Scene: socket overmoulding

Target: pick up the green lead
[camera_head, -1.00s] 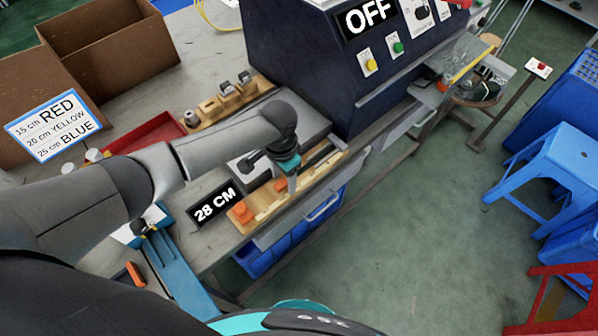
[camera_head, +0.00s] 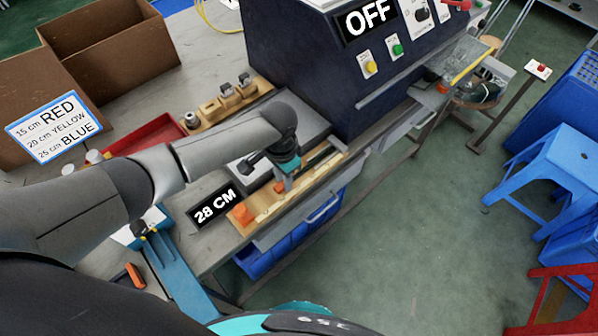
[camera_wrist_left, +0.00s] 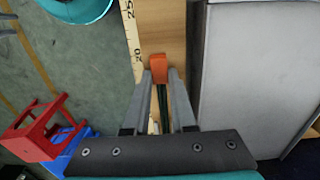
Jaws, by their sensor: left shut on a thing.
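My left gripper (camera_head: 286,184) is low over the wooden measuring board (camera_head: 318,175), at the front edge of the bench. In the left wrist view its two fingers (camera_wrist_left: 160,82) are shut on a thin, dark green lead (camera_wrist_left: 162,103), which runs lengthwise between them. An orange block (camera_wrist_left: 158,68) sits at the fingertips on the board. A second orange block (camera_head: 241,213) stands at the near end of the board, beside the 28 CM sign (camera_head: 215,204). The lead is too small to make out in the head view. My right gripper is not in view.
A dark blue machine (camera_head: 310,70) with an OFF sign stands behind the board. A red tray (camera_head: 150,134), cardboard boxes (camera_head: 110,45) and a wooden block with sockets (camera_head: 228,103) are on the bench. A blue bin (camera_head: 290,240) is below the edge. Blue stools (camera_head: 555,165) stand at right.

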